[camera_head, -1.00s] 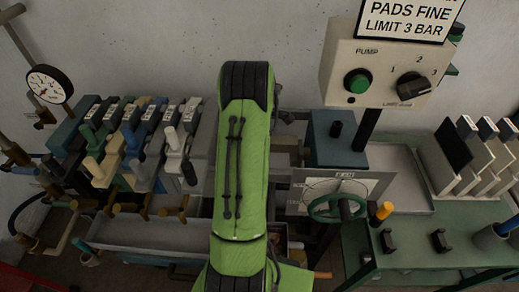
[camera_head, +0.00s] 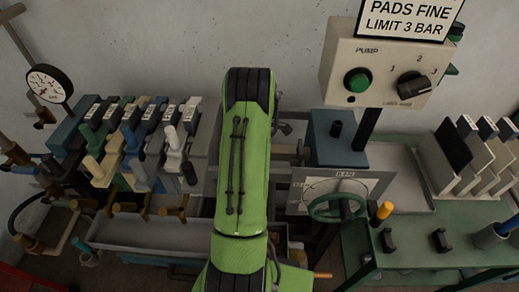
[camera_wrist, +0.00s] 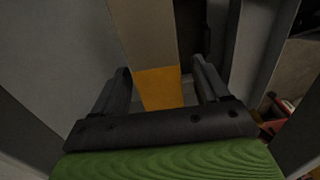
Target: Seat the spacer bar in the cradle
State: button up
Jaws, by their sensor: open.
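In the wrist view my gripper (camera_wrist: 162,75) is open, its two dark fingers apart. A flat tan bar with a yellow end (camera_wrist: 160,88) shows between the fingers; it may be the spacer bar. I cannot tell whether either finger touches it. In the head view my green arm hides my gripper and whatever is at it. Two small black notched blocks (camera_head: 438,240) stand on the green bench; they may be the cradle, but I cannot tell for sure.
A pump box (camera_head: 380,75) hangs above. A row of levers and valve blocks (camera_head: 125,140) stands left of my arm. A grey wall (camera_wrist: 60,50) is close at left in the wrist view.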

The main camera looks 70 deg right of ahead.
notch_tip(320, 180, up, 12)
jog(key=shift+r, duration=0.15)
dwell(0.3)
